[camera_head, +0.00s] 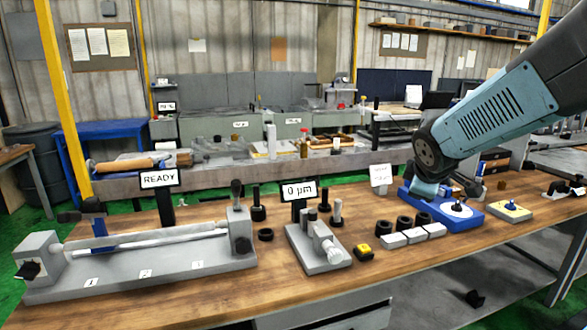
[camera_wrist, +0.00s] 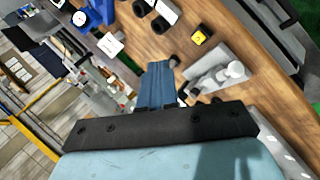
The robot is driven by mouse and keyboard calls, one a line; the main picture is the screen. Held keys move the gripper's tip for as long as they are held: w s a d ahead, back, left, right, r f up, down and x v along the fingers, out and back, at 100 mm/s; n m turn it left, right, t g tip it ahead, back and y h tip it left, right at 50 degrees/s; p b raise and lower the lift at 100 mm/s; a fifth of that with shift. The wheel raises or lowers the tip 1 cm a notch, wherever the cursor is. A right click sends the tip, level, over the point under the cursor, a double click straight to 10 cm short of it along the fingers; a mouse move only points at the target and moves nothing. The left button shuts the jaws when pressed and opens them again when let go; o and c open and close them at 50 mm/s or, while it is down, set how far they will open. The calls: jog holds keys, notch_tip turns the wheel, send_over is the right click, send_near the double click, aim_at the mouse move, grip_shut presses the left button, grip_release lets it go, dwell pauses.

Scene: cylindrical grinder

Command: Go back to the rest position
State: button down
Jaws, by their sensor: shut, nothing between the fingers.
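My gripper (camera_wrist: 160,72) shows in the wrist view as blue fingers pressed together with nothing between them. It is in the air over the bench. In the head view my arm comes in from the upper right and its end hangs above the blue fixture (camera_head: 468,212); the fingertips cannot be made out there. The wooden workbench (camera_head: 350,285) lies below. The grey grinder (camera_head: 150,262) with its long bar and a READY sign (camera_head: 160,178) stands at the left. The grey gauge (camera_head: 320,250) with a "0 µm" display (camera_head: 299,191) stands mid-bench.
Black rings (camera_head: 404,222), pale blocks (camera_head: 414,236) and a yellow-topped block (camera_head: 364,250) lie near the bench's middle. A pale plate (camera_head: 509,211) lies right of the blue fixture. Upright pins (camera_head: 337,212) stand by the gauge. The front bench strip is clear.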

jog(key=s+a+r+m+g+y, duration=0.1)
jog(key=s+a+m, duration=0.2)
jog(key=s+m, duration=0.3)
jog(key=s+a+r+m+g+y, duration=0.1)
jog(key=s+m, duration=0.4)
jog(key=s, duration=0.8)
jog(key=shift+s+a+r+m, duration=0.4)
jog(key=shift+a+r, duration=0.1)
jog(key=shift+a, duration=0.4)
jog(key=c, duration=1.8)
grip_release()
